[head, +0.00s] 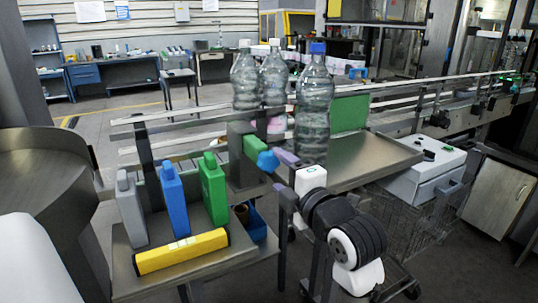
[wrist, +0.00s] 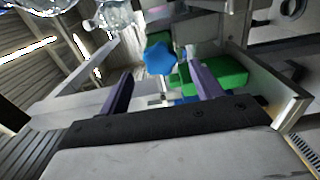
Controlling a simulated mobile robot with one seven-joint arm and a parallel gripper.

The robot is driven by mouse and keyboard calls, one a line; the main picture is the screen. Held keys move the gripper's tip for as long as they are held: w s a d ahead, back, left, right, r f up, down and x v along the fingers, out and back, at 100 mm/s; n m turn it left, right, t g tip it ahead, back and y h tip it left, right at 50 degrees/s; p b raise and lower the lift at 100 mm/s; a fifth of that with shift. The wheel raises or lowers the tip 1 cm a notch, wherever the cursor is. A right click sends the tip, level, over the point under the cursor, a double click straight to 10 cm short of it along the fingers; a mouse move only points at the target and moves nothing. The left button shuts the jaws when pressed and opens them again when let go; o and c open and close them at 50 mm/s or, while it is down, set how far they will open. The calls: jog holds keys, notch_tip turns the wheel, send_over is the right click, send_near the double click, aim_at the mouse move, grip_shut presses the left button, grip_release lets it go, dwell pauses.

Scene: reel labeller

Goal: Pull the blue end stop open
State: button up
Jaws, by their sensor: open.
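A blue lobed knob (head: 267,160), which I take for the blue end stop, sits at the end of a green block (head: 250,147) on a grey post. In the wrist view the knob (wrist: 160,58) shows ahead, between the lines of the two purple fingers. My gripper (head: 278,171) is open and empty. It is close to the knob from the right in the head view, and I cannot tell whether a finger touches it. The wrist view shows the fingers (wrist: 160,70) wide apart, with the knob just beyond their tips.
Large clear bottles (head: 313,105) stand on the conveyor behind the knob. A steel plate (head: 375,160) and a white control box (head: 425,172) lie to the right.

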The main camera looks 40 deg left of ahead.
aim_at(271, 164)
jog(key=p+x, duration=0.1)
jog(key=x, duration=0.5)
jog(key=shift+p, duration=0.35)
jog(key=shift+c, duration=0.4)
jog(key=c, duration=1.3)
jog(key=shift+b+v, duration=0.9)
jog(key=shift+v, duration=0.15)
jog(key=shift+s+d, duration=0.15)
jog(key=shift+d, duration=0.15)
jog(key=o, duration=1.4)
